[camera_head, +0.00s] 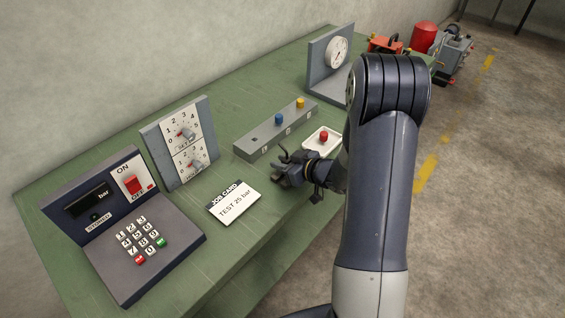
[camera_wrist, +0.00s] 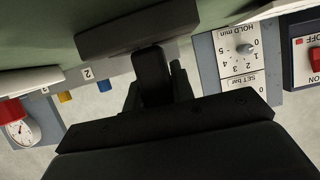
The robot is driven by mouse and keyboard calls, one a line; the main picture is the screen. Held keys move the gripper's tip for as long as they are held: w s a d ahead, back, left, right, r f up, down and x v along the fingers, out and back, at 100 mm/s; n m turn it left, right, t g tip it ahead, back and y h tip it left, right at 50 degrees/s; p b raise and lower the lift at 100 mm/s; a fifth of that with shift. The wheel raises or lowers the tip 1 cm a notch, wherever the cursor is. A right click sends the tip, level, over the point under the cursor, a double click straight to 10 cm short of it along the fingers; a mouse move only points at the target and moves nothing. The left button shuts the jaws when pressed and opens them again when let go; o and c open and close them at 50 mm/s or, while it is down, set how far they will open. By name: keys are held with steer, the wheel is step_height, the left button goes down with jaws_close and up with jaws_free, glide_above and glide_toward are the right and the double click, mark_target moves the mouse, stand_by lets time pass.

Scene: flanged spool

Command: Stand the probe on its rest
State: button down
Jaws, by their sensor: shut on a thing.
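My gripper (camera_head: 287,170) is low over the green bench, between the job card and the white tray. It is shut on a dark thing, which I take to be the probe. Its outline is hard to part from my dark fingers. In the wrist view a dark crossbar (camera_wrist: 140,30) shows beyond a dark stem (camera_wrist: 153,78); I cannot tell which parts belong to the probe. I cannot make out a separate rest for it.
A grey block (camera_head: 262,137) holds a blue and a yellow peg. A white tray (camera_head: 333,146) holds a red peg (camera_head: 323,136). The job card (camera_head: 234,203), dial panel (camera_head: 179,142), keypad console (camera_head: 150,265) and gauge stand (camera_head: 318,72) are around. Bare bench lies behind the block.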

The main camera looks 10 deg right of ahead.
steer(key=c, duration=1.7)
jaws_free()
steer(key=shift+f, duration=0.15)
steer(key=o, duration=0.5)
steer(key=shift+r, duration=0.3)
steer(key=v, duration=1.2)
